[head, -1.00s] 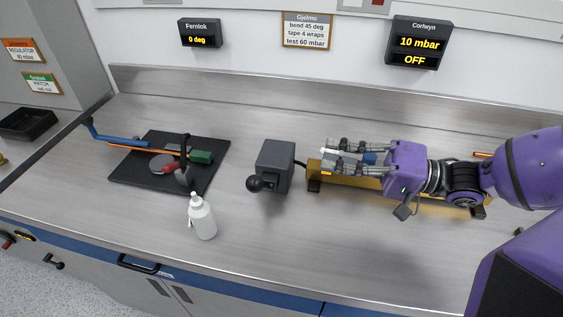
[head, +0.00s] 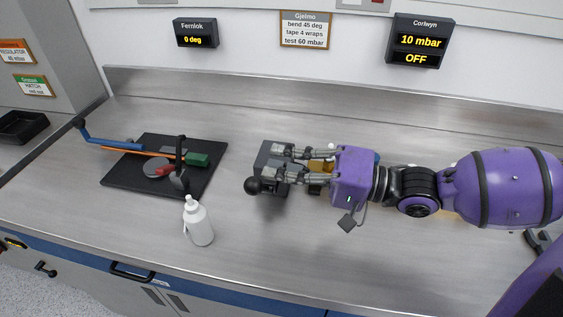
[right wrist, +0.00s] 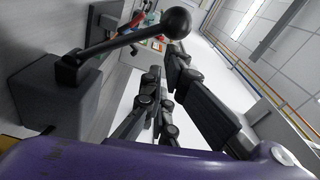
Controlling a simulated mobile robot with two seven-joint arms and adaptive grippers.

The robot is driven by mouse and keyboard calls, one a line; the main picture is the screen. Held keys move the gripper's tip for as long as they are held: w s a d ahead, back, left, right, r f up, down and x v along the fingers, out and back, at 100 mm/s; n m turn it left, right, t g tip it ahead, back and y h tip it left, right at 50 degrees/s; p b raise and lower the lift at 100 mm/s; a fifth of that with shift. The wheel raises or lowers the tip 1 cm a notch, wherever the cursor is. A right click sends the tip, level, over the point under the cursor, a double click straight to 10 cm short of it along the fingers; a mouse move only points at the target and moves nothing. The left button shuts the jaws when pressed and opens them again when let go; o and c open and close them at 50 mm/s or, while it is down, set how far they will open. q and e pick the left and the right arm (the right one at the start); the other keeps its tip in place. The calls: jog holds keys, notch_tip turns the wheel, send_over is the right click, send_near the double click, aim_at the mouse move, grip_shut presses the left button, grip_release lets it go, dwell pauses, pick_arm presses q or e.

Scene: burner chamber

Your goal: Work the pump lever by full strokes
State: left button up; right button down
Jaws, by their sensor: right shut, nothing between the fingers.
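The pump is a dark grey box (head: 270,153) in the middle of the bench, partly hidden by my right gripper. Its lever ends in a black ball knob (head: 253,186) at the box's front left. The right wrist view shows the lever arm (right wrist: 112,45) running from a pivot on the box (right wrist: 45,95) to the ball knob (right wrist: 175,22). My right gripper (head: 279,165) is shut and empty, its fingers over the box in the head view. My left gripper is out of view.
A white bottle (head: 198,224) stands front left of the pump. The Corlwyn display (head: 417,41) reads 10 mbar, OFF; the Ferniok display (head: 195,33) reads 0 deg. The front middle bench is clear.

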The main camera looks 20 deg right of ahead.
dwell(0.3)
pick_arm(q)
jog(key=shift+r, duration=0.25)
pick_arm(e)
jog(key=shift+s+a+f+n, duration=0.15)
jog(key=shift+s+n, duration=0.1)
jog(key=shift+n, duration=0.15)
pick_arm(q)
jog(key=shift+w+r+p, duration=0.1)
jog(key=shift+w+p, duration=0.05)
jog(key=shift+p, duration=0.15)
pick_arm(e)
jog(key=shift+s, duration=0.1)
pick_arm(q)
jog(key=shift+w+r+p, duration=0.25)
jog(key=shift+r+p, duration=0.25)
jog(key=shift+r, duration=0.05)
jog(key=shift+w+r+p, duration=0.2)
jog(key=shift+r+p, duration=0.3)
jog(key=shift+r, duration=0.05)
pick_arm(e)
jog(key=s+a+f+n, duration=0.3)
jog(key=s+f+n, duration=0.2)
jog(key=n, duration=0.4)
jog(key=shift+a+f+y, duration=0.15)
jog(key=shift+a+y, duration=0.05)
jog(key=shift+y, duration=0.1)
